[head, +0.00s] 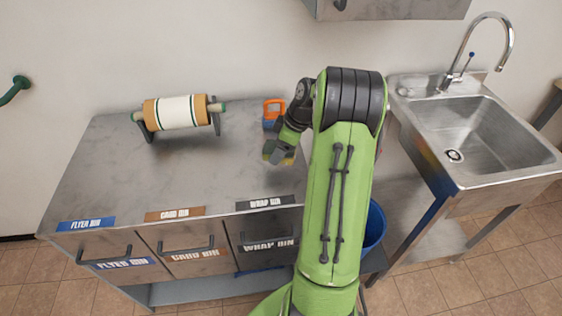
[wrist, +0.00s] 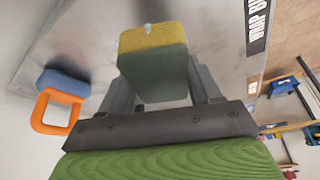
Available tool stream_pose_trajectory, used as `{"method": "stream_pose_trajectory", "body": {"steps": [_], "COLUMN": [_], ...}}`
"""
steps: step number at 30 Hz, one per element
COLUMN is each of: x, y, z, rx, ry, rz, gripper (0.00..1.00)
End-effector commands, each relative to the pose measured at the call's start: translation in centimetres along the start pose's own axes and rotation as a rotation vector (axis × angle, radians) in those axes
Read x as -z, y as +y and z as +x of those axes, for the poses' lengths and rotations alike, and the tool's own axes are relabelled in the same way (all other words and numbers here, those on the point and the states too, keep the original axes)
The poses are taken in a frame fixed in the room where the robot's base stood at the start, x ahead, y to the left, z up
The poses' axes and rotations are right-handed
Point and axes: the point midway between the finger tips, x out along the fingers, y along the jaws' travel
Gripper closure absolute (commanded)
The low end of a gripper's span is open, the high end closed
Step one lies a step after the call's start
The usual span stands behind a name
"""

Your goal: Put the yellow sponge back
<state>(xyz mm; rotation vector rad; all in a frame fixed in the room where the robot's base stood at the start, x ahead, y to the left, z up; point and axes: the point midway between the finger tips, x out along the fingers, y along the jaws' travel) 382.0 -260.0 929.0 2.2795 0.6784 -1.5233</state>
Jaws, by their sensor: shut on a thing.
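The sponge (wrist: 152,40) is yellow on one face and dark green on the other. In the wrist view it sits between the two fingers of my gripper (wrist: 158,88), which is shut on it. In the head view my gripper (head: 279,152) is over the right part of the metal counter, and the sponge is small and partly hidden there by the fingers. I cannot tell whether the sponge touches the counter.
A blue block with an orange handle (head: 273,112) stands just behind my gripper. A paper roll on a stand (head: 175,112) is at the back left. The sink (head: 465,140) is at the right. The counter's (head: 130,180) front left is clear.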

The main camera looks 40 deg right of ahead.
Motion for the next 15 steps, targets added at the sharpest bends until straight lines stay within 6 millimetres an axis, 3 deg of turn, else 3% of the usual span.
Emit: {"method": "stream_pose_trajectory", "body": {"steps": [6,15], "x": [-1.7,-1.8], "y": [0.0,0.0], "z": [4.0,4.2], "rx": [0.002,-0.001], "ry": [0.000,0.000], "rz": [0.000,-0.001], "gripper": [0.62,0.62]}}
